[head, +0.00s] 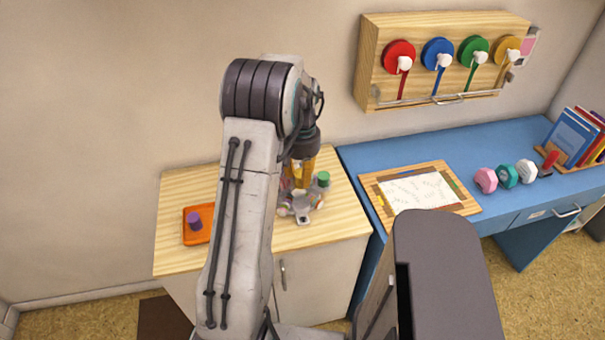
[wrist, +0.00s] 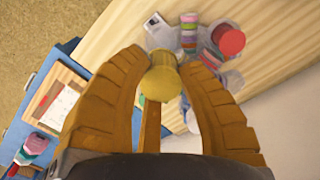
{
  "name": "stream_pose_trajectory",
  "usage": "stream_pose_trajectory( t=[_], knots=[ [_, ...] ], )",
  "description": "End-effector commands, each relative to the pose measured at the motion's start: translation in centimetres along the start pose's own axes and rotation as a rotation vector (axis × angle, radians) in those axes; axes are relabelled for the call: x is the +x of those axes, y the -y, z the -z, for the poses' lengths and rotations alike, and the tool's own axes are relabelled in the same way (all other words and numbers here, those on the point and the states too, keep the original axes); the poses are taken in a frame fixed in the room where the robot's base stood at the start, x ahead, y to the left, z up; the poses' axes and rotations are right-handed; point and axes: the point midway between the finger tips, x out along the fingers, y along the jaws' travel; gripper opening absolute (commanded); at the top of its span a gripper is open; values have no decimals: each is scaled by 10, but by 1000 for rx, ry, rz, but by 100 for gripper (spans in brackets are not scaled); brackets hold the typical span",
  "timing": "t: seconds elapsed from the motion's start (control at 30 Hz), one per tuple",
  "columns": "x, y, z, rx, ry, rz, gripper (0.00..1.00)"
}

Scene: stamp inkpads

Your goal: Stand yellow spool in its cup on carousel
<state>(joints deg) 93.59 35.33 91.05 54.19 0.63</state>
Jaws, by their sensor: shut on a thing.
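My gripper (head: 301,178) hangs over the carousel (head: 303,207) on the wooden cabinet. In the wrist view its two brown fingers (wrist: 163,66) are shut on the yellow spool (wrist: 162,84), seen end-on. The carousel (wrist: 209,52) shows beyond the spool as a grey stand.
An orange tray (head: 205,237) with a purple spool (head: 194,219) lies at the cabinet's left. The blue desk (head: 505,150) to the right bears a framed paper board (head: 415,190) and several stamps. A rack of coloured reels (head: 440,65) hangs above.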

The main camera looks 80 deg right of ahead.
Motion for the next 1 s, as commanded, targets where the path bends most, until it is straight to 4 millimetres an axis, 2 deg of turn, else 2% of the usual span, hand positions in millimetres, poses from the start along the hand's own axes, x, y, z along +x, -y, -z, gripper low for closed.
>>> stream_pose_trajectory(
  t=[0.37,1.0],
  knots=[
    [12,0,0,-14,0,0,8],
    [64,0,1,-13,-1,0,8]
  ],
)
